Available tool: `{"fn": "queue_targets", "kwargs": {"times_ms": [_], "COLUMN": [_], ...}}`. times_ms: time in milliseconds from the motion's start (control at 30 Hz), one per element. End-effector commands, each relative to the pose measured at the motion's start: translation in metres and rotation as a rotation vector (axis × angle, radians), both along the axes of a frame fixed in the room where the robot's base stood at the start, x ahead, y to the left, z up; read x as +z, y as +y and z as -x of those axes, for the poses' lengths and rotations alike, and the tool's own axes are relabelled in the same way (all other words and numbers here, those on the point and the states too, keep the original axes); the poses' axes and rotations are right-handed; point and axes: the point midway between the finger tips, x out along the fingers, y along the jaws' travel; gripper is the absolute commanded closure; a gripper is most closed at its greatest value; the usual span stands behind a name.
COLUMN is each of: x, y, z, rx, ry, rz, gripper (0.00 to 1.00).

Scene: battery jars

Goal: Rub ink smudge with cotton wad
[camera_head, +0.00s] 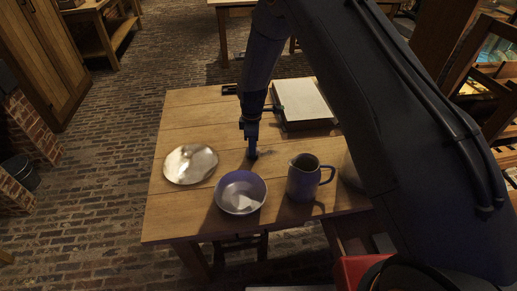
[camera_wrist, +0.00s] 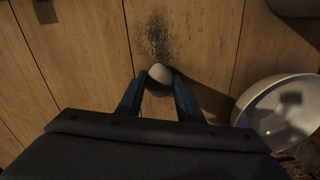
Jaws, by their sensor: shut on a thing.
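The pale, rounded cotton wad (camera_wrist: 160,74) is between the fingertips of my gripper (camera_wrist: 159,88) in the wrist view. My gripper is shut on it. The ink smudge (camera_wrist: 155,38) is a dark speckled patch on the wooden table (camera_wrist: 90,45), just beyond the wad and running up to it. I cannot tell whether the wad touches the wood. In the head view my gripper (camera_head: 251,154) points down, low over the table between the plate and the jug. The wad and smudge cannot be made out there.
A flat pale-topped block (camera_head: 303,101) lies behind.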

Motion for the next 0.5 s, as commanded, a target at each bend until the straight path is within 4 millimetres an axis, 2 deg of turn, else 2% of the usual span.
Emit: {"fn": "queue_targets", "kwargs": {"times_ms": [33,500], "x": [-0.002,-0.001], "y": [0.004,-0.036], "z": [0.0,-0.001], "rx": [0.0,0.001], "ry": [0.0,0.0], "rz": [0.0,0.0], "gripper": [0.85,0.85]}}
